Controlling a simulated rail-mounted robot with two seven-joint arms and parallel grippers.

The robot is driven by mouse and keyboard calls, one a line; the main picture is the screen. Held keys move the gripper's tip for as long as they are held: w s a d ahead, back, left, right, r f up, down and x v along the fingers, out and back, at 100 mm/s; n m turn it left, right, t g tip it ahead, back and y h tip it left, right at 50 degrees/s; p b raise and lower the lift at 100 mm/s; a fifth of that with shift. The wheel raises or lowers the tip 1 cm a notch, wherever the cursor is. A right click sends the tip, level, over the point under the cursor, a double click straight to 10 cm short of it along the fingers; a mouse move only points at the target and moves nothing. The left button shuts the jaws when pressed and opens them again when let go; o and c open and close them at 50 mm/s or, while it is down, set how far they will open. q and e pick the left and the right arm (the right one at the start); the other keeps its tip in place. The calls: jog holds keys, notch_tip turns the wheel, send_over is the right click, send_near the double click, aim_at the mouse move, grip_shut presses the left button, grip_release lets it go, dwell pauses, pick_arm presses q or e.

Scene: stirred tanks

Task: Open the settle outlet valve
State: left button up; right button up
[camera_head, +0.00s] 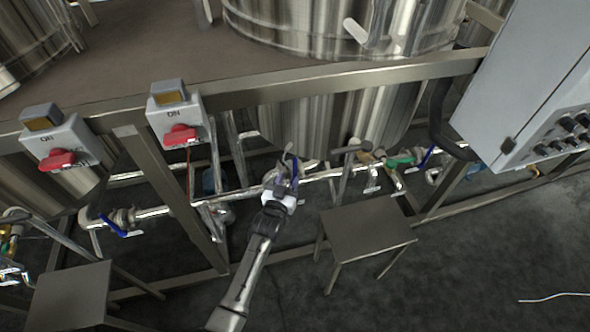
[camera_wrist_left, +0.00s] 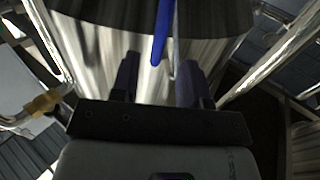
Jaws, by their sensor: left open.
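A valve with a blue lever (camera_head: 291,165) sits on the steel pipe run below the middle tank. My left gripper (camera_head: 285,178) is at this lever and partly hides it and the valve body. In the left wrist view the blue lever (camera_wrist_left: 163,36) comes down from the top edge, its end in line with the gap between the two dark fingers. My left gripper (camera_wrist_left: 158,68) is open there; I cannot tell whether either finger touches the lever. No label names the valve. My right gripper is not in view.
Other blue-handled valves are at the left (camera_head: 112,226) and right (camera_head: 425,158) of the pipe run. Two red-knobbed switch boxes (camera_head: 178,115) hang on the steel frame. A grey stool (camera_head: 366,236) stands right of my left arm. A control cabinet (camera_head: 525,85) is at upper right.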

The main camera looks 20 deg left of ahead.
aim_at(294, 168)
pick_arm(q)
jog(key=w+b, duration=0.1)
jog(key=w, duration=0.1)
jog(key=w+b, duration=0.1)
jog(key=w, duration=0.2)
jog(key=shift+w+a+f, duration=0.1)
jog(key=shift+f, duration=0.1)
jog(key=shift+w+r+b, duration=0.15)
jog(key=shift+w+b, duration=0.45)
jog(key=shift+w, duration=0.25)
grip_shut()
